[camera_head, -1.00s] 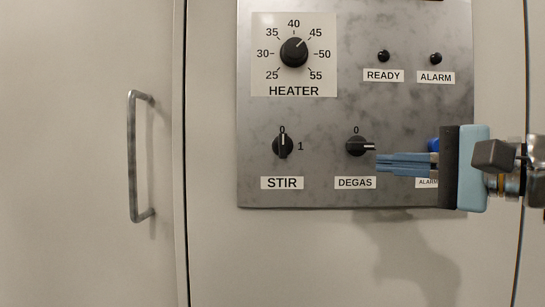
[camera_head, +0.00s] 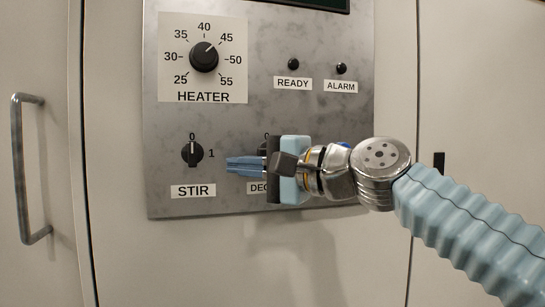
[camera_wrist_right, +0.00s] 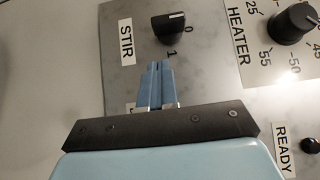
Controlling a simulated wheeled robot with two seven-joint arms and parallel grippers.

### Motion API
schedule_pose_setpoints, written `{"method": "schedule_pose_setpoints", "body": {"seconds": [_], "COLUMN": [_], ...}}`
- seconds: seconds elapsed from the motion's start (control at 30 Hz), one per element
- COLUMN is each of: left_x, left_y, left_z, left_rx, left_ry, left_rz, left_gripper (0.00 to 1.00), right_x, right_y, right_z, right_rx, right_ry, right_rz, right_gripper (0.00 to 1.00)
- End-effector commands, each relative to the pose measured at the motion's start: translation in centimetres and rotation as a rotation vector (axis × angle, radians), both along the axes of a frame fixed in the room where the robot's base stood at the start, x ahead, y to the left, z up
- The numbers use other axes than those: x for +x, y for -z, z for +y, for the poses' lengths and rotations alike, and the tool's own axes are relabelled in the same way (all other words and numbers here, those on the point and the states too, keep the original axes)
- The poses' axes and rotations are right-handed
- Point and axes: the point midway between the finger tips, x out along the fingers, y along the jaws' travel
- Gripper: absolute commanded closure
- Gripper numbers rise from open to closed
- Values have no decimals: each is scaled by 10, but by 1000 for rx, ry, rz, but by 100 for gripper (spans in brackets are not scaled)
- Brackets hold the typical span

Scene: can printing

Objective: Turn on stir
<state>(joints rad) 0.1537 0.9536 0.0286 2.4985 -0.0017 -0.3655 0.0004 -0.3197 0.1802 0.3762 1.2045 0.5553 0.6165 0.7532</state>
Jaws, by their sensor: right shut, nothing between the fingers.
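The black STIR knob (camera_head: 192,153) is on the grey control panel (camera_head: 240,125), above its STIR label (camera_head: 193,191). Its white line points up at 0, with 1 to its right. It also shows in the right wrist view (camera_wrist_right: 168,27), just beyond the fingertips. My right gripper (camera_head: 228,165) is shut and empty, with its blue fingers pointing left, a little right of the STIR knob and apart from it in the head view. It also shows in the right wrist view (camera_wrist_right: 160,64). The gripper covers most of the DEGAS knob and part of its label. My left gripper is out of view.
The HEATER dial (camera_head: 204,57) sits above the STIR knob. The READY lamp (camera_head: 293,64) and ALARM lamp (camera_head: 341,68) are at the upper right. A blue button is mostly hidden behind my right wrist. A metal door handle (camera_head: 20,170) stands out at the far left.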

Motion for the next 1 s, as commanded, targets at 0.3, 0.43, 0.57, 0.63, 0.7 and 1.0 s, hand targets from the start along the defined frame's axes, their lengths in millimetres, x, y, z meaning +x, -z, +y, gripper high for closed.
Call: {"method": "schedule_pose_setpoints", "body": {"seconds": [0.3, 0.43, 0.57, 0.63, 0.7, 1.0], "left_x": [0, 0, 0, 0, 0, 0], "left_y": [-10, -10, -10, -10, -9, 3], "left_z": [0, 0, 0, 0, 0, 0], "left_rx": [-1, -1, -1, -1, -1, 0], "left_ry": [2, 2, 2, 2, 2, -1], "left_rz": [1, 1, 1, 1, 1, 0], "left_gripper": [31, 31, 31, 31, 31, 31], "right_x": [-9, -10, -10, -10, -10, -10], "right_y": [0, 0, 1, 1, 1, 5], "right_z": [37, 41, 40, 40, 40, 41], "right_rx": [0, 0, 0, 0, 0, 45], "right_ry": [-1, 0, 0, 0, 0, 0], "right_rz": [-1, 0, 0, 0, 0, 13], "right_gripper": [100, 100, 100, 100, 100, 100]}}
